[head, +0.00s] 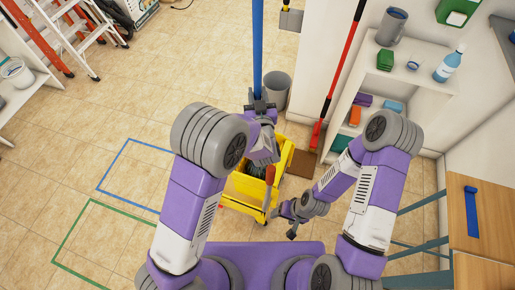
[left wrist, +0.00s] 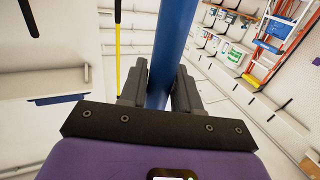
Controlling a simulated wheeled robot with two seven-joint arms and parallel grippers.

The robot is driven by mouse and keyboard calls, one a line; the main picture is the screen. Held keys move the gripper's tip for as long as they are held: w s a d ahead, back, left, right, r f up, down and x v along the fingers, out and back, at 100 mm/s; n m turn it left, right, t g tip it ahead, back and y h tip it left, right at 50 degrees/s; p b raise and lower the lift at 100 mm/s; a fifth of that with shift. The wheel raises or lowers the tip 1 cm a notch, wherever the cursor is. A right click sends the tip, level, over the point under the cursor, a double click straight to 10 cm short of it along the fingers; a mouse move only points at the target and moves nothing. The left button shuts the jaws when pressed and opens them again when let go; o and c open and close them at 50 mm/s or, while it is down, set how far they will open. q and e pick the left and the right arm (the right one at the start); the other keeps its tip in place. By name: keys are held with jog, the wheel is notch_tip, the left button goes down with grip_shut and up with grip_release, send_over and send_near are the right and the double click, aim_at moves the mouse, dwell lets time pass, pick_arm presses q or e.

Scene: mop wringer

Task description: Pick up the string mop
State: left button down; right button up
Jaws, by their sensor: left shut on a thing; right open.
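The string mop's blue handle (head: 257,45) stands near upright in the head view, running out of the top edge. My left gripper (head: 259,106) is shut on this handle, above the yellow bucket (head: 242,208). In the left wrist view the blue handle (left wrist: 172,45) passes between the two fingers (left wrist: 160,90). The mop's lower end is mostly hidden behind my left gripper; dark grey material (head: 256,170) shows inside the bucket. My right gripper (head: 291,225) is open and empty, low beside the bucket's right side.
An orange-red lever grip (head: 269,175) rises at the bucket. A grey bin (head: 276,90) stands behind it. A red-handled broom (head: 340,70) leans by the white shelf (head: 350,97) at right. Blue (head: 128,150) and green (head: 75,228) floor outlines at left are empty.

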aim_at(258, 13)
pick_arm(q)
jog(key=shift+r, duration=0.15)
notch_tip(258, 13, up, 10)
jog(key=p, duration=0.3)
pick_arm(e)
notch_tip(258, 13, up, 3)
jog(key=shift+f, duration=0.1)
pick_arm(q)
jog(key=c, duration=1.4)
grip_release()
grip_shut()
notch_tip(258, 13, up, 18)
jog(key=p, duration=1.4)
pick_arm(e)
notch_tip(258, 13, up, 14)
jog(key=shift+c, duration=0.3)
